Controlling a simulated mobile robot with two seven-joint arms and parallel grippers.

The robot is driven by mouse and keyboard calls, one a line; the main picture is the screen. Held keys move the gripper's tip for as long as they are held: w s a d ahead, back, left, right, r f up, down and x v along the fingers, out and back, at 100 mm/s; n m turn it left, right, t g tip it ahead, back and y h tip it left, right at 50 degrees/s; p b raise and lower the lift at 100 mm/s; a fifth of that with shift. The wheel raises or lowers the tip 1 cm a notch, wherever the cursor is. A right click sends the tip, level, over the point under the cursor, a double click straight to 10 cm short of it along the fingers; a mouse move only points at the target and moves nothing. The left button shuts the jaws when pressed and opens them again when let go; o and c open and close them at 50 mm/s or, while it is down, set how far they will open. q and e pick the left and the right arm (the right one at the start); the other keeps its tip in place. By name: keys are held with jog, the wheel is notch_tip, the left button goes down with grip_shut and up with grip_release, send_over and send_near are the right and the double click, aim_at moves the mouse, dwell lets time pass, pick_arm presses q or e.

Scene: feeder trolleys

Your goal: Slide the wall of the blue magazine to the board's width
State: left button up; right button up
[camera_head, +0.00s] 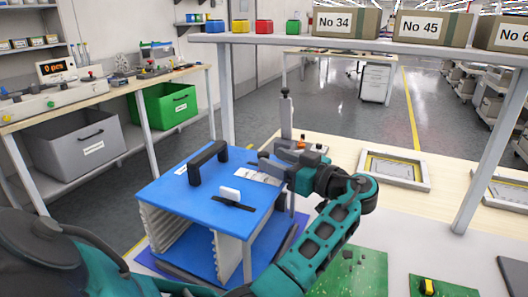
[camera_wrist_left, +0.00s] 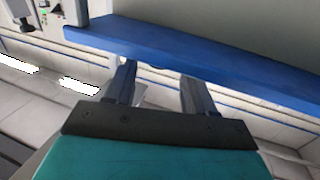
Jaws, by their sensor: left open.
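The blue magazine (camera_head: 185,190) stands left of centre in the head view, with a black handle and a white knob (camera_head: 229,194) in a dark slot on its top plate. Below the plate are two pale ridged walls, the left one (camera_head: 153,222) and the right one (camera_head: 226,250); its inside looks empty of boards. My left gripper (camera_head: 268,162) is at the plate's right edge, apart from the white knob. In the left wrist view its two fingers (camera_wrist_left: 158,88) are spread with nothing between them, near a blue edge (camera_wrist_left: 200,55). My right gripper is not in view.
A green board (camera_head: 355,275) lies on the pale table at the front, with another board (camera_head: 440,288) to its right. Framed panels (camera_head: 395,170) lie farther back. A shelf (camera_head: 330,44) with boxes and small coloured bins crosses above; its post (camera_head: 226,95) rises behind the magazine.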

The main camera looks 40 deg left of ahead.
aim_at(268, 157)
pick_arm(q)
jog(key=shift+a, duration=2.2)
grip_shut()
